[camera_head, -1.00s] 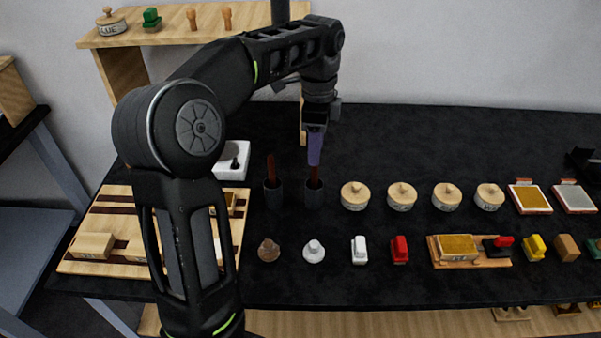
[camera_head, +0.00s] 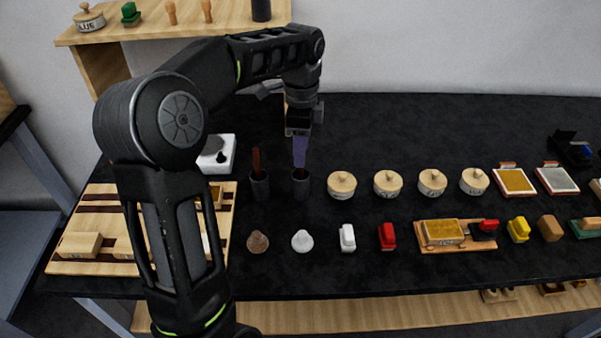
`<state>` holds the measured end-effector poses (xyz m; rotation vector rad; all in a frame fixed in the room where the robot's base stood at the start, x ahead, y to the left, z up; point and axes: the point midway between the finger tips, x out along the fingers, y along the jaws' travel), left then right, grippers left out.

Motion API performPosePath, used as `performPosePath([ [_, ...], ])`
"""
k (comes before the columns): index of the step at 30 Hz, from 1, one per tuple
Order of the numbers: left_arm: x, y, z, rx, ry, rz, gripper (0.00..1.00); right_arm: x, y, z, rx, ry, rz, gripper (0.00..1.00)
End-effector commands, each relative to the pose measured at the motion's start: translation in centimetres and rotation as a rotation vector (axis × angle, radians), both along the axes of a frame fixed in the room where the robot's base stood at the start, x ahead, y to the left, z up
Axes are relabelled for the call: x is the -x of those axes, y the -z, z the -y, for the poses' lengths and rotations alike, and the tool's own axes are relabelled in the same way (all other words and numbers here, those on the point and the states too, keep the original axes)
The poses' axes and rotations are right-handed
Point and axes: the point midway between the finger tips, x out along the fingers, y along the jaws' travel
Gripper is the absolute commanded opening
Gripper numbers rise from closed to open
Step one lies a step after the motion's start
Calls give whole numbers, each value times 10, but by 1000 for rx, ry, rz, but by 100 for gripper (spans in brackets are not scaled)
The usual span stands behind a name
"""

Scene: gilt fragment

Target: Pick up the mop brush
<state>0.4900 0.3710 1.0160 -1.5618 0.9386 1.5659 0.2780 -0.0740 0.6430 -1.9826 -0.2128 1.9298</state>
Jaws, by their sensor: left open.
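Two dark cups stand side by side on the black table. The left cup (camera_head: 260,187) holds a brush with a reddish-brown handle (camera_head: 257,161) sticking up. The right cup (camera_head: 300,186) holds a second dark reddish brush (camera_head: 301,173), mostly hidden by my gripper and the cup. My left gripper (camera_head: 299,164) points down directly over the right cup, with its purple fingers at the handle and their tips close to the cup's rim. It is open; the gap between the fingers cannot be made out. My right gripper is not in view.
Round wooden-lidded pots (camera_head: 388,184) stand in a row to the right. Several small stamps (camera_head: 388,236) and ink pads (camera_head: 515,182) lie in front and farther right. A striped wooden board (camera_head: 75,222) and a white block (camera_head: 216,154) are on the left.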

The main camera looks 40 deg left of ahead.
Motion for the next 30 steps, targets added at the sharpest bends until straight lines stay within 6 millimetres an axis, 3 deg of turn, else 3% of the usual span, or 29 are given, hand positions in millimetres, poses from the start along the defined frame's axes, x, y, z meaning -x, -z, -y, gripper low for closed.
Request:
performPosePath([
  [10,3,44,1,1,0,-3,41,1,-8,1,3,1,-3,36],
  [28,3,45,1,-1,-1,0,41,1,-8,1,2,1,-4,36],
  [30,3,45,1,-1,-1,0,37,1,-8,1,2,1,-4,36],
])
